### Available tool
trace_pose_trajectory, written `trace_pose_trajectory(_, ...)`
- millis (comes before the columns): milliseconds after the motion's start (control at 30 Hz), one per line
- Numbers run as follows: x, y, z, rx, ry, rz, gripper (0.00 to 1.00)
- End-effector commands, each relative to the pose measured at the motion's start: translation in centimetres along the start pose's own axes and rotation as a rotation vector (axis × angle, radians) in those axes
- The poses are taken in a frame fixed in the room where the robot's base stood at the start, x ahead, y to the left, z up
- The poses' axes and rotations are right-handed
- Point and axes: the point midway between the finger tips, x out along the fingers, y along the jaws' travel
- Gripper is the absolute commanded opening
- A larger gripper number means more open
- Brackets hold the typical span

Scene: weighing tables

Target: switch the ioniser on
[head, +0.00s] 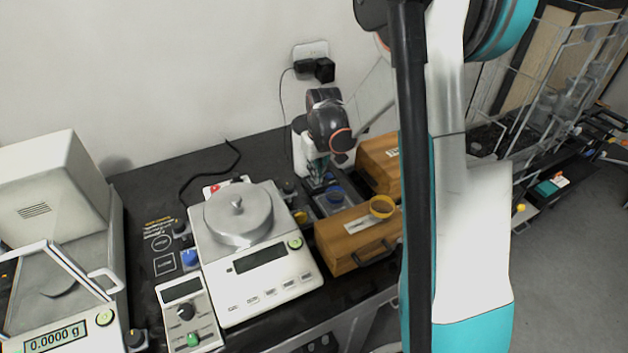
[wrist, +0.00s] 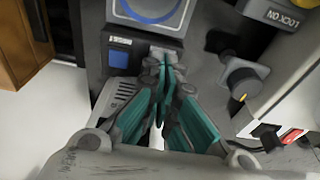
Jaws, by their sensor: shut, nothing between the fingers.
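No label that I can read names the ioniser. A dark grey unit with a blue ring (head: 334,198) stands beside the wooden box, and my gripper is right at it. Any switch under the tips is hidden.
A black knob (wrist: 243,82) and a red switch (wrist: 290,136) lie right of my fingers in the wrist view. A balance (head: 262,278) with a silver lid stands left; wooden boxes (head: 345,258) stand right. A control box (head: 187,320) and glass-doored balance (head: 75,325) are further left.

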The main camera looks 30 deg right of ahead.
Motion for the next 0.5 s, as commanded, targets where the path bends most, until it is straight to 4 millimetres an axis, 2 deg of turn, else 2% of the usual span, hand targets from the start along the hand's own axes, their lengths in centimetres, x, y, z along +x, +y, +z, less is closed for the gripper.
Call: trace_pose_trajectory(500,0.62,0.00,0.09,0.000,0.000,0.000,0.00)
